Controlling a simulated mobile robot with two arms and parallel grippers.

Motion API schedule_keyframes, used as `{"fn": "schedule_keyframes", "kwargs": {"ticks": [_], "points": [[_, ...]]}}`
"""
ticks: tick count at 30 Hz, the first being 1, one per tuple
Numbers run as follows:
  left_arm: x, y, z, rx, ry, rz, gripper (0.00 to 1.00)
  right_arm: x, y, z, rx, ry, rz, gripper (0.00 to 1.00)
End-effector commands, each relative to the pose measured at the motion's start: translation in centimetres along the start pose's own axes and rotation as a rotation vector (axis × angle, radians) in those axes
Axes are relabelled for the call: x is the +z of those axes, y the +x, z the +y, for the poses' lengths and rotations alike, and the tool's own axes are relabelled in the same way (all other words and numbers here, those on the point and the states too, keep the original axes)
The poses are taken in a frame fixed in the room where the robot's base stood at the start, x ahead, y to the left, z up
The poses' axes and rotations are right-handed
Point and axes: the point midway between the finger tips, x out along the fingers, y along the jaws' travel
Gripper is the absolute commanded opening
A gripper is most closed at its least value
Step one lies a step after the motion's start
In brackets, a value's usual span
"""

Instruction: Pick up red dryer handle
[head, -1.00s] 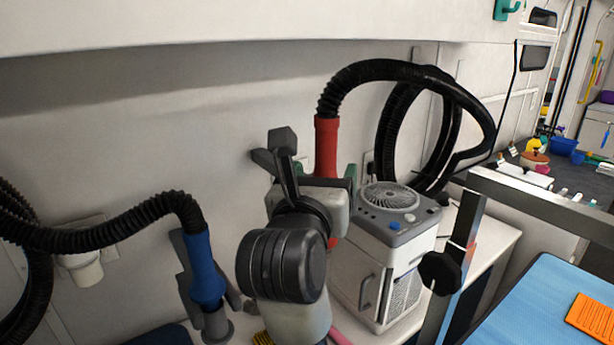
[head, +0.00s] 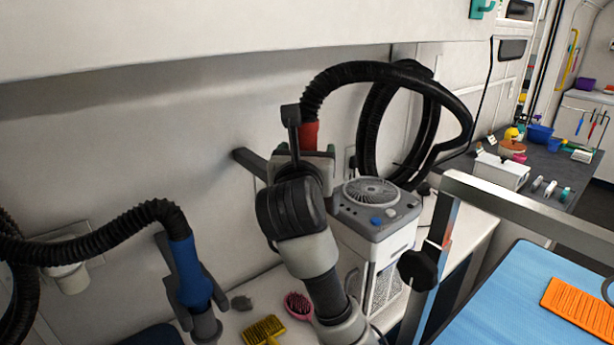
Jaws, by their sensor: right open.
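The red dryer handle (head: 309,134) hangs at the end of a black ribbed hose (head: 372,72), near the wall in the middle of the head view. Only its upper part shows; my right gripper and wrist cover the rest. My right gripper (head: 307,157) is open and right in front of the red handle. Its fingertips are mostly hidden, so I cannot tell whether they touch or surround the handle. My left gripper is not in view.
A blue dryer handle (head: 188,270) stands in a grey holder at left. A grey-white dryer box (head: 376,225) is just right of my arm. A yellow brush (head: 264,330) and a pink brush (head: 297,306) lie below. A metal post (head: 431,270) stands beside the blue table mat (head: 500,310).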

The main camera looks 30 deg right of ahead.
Motion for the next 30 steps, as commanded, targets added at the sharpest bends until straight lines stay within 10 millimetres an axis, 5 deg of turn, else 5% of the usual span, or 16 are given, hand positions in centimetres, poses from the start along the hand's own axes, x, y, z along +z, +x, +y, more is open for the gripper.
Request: {"fn": "schedule_keyframes", "kwargs": {"ticks": [9,21,30], "points": [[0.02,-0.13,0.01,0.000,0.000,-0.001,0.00,-0.05,0.67,-0.01,0.001,0.001,0.000,0.72],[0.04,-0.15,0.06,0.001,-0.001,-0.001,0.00,0.06,0.63,-0.03,0.001,0.002,-0.003,0.14],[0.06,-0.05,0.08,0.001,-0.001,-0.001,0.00,0.20,0.63,-0.01,0.001,0.002,-0.003,0.14]]}}
